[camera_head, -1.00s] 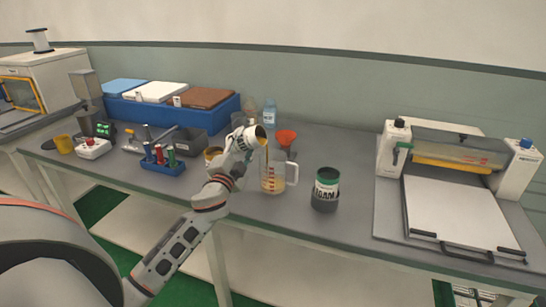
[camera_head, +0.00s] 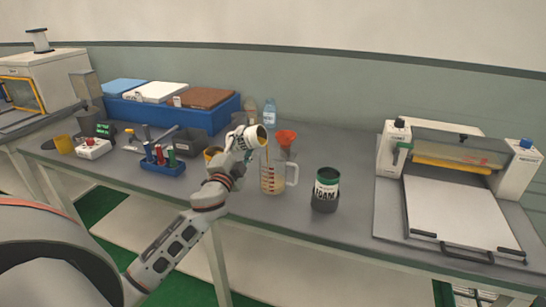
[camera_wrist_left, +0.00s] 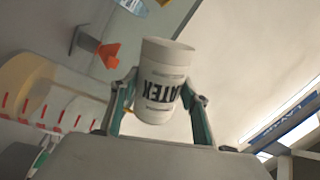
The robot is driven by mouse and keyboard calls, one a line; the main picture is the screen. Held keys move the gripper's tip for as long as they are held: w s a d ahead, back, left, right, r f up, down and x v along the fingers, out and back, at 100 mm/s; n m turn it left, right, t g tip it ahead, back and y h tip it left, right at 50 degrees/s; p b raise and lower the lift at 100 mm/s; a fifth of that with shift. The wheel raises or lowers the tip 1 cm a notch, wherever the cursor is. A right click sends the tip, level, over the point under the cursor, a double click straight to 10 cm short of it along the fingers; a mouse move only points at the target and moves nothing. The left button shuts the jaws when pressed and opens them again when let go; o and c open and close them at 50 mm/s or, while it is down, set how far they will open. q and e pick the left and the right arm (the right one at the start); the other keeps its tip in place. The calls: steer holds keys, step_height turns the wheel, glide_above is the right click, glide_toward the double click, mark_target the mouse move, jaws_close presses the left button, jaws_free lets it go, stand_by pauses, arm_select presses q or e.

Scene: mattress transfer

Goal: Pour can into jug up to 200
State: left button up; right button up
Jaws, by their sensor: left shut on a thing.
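My left gripper (camera_head: 240,142) is shut on a white can. In the left wrist view the can (camera_wrist_left: 163,82) shows dark lettering that reads as "LATEX", between the two green-lined fingers. In the head view the can is tilted, its open mouth (camera_head: 262,134) to the right, above the jug (camera_head: 267,180). A thin brownish stream runs from the mouth down into the jug. The jug is clear with red marks and a handle on its right; it holds a tan liquid. The exact level cannot be read. The jug also shows in the left wrist view (camera_wrist_left: 25,85). My right gripper is not in view.
A dark can with a green top, labelled "FOAM" (camera_head: 326,187), stands right of the jug. A machine with a white bed (camera_head: 455,215) fills the right side.

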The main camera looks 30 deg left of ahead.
arm_select(q)
steer(key=shift+r+m, duration=0.3)
steer(key=shift+m, duration=0.2)
stand_by(0.8)
